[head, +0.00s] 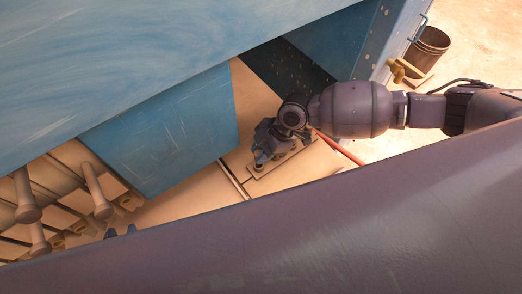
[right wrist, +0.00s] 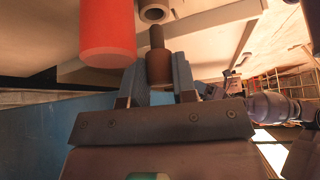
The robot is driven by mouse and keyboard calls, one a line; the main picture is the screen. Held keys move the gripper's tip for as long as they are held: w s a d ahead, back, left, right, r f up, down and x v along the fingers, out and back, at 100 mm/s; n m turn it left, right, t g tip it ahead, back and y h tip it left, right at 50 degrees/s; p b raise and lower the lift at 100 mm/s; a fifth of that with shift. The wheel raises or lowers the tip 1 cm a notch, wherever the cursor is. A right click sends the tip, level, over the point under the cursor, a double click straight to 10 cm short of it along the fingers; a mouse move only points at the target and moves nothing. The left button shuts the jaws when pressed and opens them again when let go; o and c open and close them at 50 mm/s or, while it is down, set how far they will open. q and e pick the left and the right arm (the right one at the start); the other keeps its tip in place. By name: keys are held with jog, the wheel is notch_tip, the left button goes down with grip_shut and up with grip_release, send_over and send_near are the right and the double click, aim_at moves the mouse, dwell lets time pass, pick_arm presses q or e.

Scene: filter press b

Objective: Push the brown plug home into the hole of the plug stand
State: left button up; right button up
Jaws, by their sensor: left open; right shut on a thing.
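The brown plug (right wrist: 158,66) is between the fingers of my right gripper (right wrist: 160,82), which is shut on it. Its narrower end points away from the gripper, toward a round, ring-shaped hole (right wrist: 155,11) on a pale plate, which looks like the plug stand. A gap shows between plug and ring. In the head view my right gripper (head: 262,158) is over a small plate (head: 285,165); the plug is too small to make out there. Only the fingertips of my left gripper (head: 120,231) show; they are open, and my arm hides the rest.
A red cylinder (right wrist: 108,30) stands close left of the plug in the wrist view; a red rod (head: 340,150) shows in the head view. Blue panels (head: 165,130) wall the left side. Rods (head: 97,190) and a bucket (head: 428,50) are farther off.

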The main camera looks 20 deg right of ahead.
pick_arm(q)
jog(key=shift+f+b, duration=0.95)
pick_arm(e)
jog(key=shift+f, duration=1.25)
pick_arm(q)
jog(key=shift+r, duration=0.15)
pick_arm(e)
jog(key=shift+r, duration=0.2)
pick_arm(q)
jog(key=shift+r+p, duration=0.6)
jog(key=shift+p, duration=0.1)
pick_arm(e)
jog(key=shift+r, duration=0.7)
pick_arm(q)
jog(key=shift+f+b, duration=0.6)
jog(key=shift+f, duration=0.1)
pick_arm(e)
jog(key=shift+f, duration=0.9)
jog(key=o, duration=1)
jog(key=shift+d, duration=0.1)
jog(key=v, duration=1)
jog(key=shift+r, duration=0.4)
jog(key=shift+d, duration=0.1)
